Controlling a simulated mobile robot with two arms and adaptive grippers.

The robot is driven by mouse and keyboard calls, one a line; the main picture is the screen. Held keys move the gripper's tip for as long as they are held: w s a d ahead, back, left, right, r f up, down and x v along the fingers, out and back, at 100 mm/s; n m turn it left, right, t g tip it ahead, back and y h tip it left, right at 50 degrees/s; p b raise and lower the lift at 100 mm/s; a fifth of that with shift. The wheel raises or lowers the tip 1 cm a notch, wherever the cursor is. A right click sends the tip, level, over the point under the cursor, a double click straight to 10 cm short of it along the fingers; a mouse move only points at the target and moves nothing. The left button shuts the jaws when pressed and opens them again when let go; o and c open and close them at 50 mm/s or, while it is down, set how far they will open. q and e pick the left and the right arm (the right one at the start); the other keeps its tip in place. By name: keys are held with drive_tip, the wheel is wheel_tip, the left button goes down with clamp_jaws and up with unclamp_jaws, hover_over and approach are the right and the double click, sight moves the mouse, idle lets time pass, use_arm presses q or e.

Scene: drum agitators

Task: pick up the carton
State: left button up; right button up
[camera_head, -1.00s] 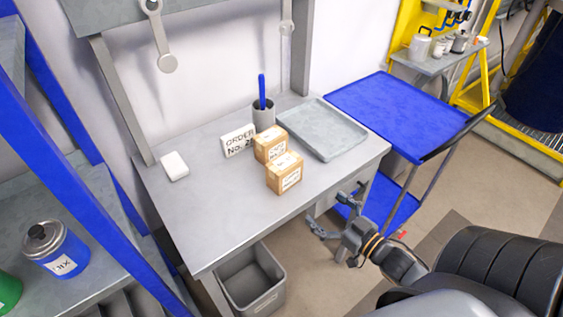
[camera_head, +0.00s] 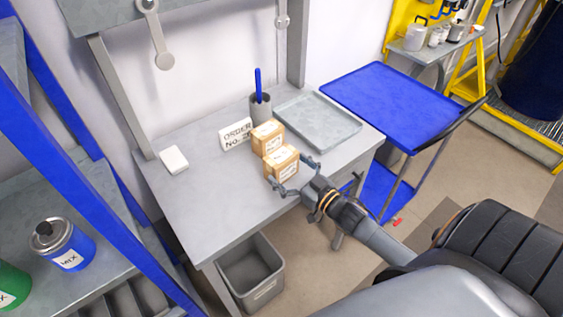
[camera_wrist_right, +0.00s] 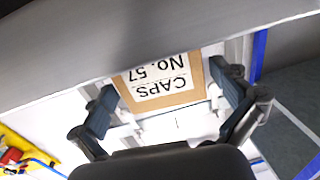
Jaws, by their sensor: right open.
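Two small brown cartons with white labels stand close together on the grey table. The front carton (camera_head: 282,163) is nearer my right gripper, and the rear carton (camera_head: 267,136) stands just behind it. My right gripper (camera_head: 294,175) is open at the front carton, with a finger near each side. In the right wrist view a carton labelled "CAPS No. 57" (camera_wrist_right: 160,82) shows between the open fingers of the right gripper (camera_wrist_right: 172,108). I cannot tell whether the fingers touch it. My left gripper is not in view.
The grey table (camera_head: 205,205) has free room at the left and front. An order sign (camera_head: 236,133), a pen cup (camera_head: 260,107) and a grey tray (camera_head: 318,120) stand behind the cartons. A white block (camera_head: 174,159) lies at left; a grey bin (camera_head: 250,272) is below.

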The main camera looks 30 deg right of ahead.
drive_tip(key=w, duration=0.2)
drive_tip(key=shift+w+a, duration=0.2)
drive_tip(key=shift+w, duration=0.15)
drive_tip(key=shift+s, duration=0.1)
drive_tip(key=c, duration=1.1)
